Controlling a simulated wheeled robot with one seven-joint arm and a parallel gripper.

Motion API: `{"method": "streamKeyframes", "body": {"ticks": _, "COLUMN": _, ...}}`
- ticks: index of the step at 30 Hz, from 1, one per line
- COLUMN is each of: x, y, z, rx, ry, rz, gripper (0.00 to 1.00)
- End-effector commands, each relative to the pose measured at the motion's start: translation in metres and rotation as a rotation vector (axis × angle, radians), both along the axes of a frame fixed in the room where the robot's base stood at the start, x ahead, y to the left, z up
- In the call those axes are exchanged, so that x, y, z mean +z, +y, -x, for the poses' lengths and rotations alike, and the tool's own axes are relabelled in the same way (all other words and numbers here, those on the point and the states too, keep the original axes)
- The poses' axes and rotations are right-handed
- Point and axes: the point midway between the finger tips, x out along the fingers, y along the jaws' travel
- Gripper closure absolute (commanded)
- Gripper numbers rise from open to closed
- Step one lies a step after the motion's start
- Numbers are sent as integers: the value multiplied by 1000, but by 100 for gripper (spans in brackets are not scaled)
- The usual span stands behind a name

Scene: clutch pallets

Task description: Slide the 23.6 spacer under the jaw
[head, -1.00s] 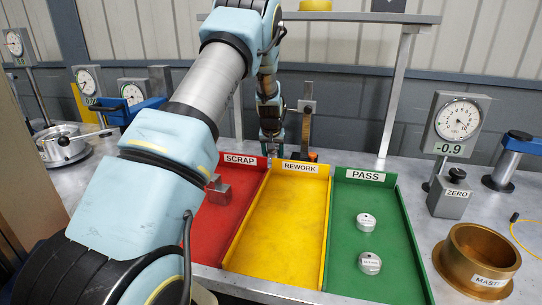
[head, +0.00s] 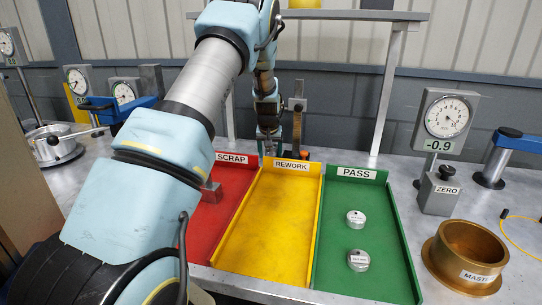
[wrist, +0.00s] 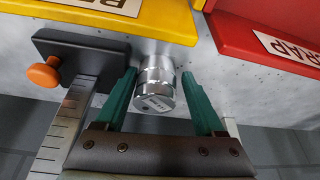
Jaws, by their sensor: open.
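A short metal cylinder, a spacer (wrist: 153,95), stands between the fingers in the wrist view; its small label is not readable. My gripper (wrist: 159,75) is open, with a green finger on each side of it. In the head view my gripper (head: 268,150) is low behind the tray labels, and that spacer is hardly visible. A measuring stand with an upright scale (head: 297,118) is just right of it. In the wrist view the scale (wrist: 72,115) meets a dark block (wrist: 88,52) with an orange knob (wrist: 43,73), left of the spacer. I cannot tell whether this block is the jaw.
The yellow REWORK tray (head: 268,235) and red SCRAP tray (head: 225,222) lie in front of the gripper. The green PASS tray (head: 330,270) holds two spacers (head: 356,217). A dial gauge (head: 447,117), a ZERO block (head: 438,195) and a brass MASTER ring (head: 468,250) are at right.

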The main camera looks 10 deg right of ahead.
Motion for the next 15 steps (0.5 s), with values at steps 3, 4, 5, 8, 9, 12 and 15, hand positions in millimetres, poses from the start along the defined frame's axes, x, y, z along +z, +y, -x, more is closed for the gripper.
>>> {"method": "streamKeyframes", "body": {"ticks": 3, "x": 21, "y": -9, "z": 10, "rx": -12, "ry": -4, "rz": 14, "gripper": 4}}
{"method": "streamKeyframes", "body": {"ticks": 4, "x": 27, "y": -8, "z": 12, "rx": -12, "ry": -5, "rz": 13, "gripper": 4}}
{"method": "streamKeyframes", "body": {"ticks": 5, "x": 32, "y": -7, "z": 14, "rx": -12, "ry": -5, "rz": 13, "gripper": 4}}
{"method": "streamKeyframes", "body": {"ticks": 8, "x": 50, "y": -3, "z": 20, "rx": -10, "ry": -6, "rz": 11, "gripper": 4}}
{"method": "streamKeyframes", "body": {"ticks": 9, "x": 56, "y": -1, "z": 23, "rx": -9, "ry": -4, "rz": 10, "gripper": 4}}
{"method": "streamKeyframes", "body": {"ticks": 12, "x": 71, "y": 2, "z": 28, "rx": -7, "ry": -4, "rz": 10, "gripper": 4}}
{"method": "streamKeyframes", "body": {"ticks": 15, "x": 83, "y": 5, "z": 32, "rx": -5, "ry": -4, "rz": 7, "gripper": 4}}
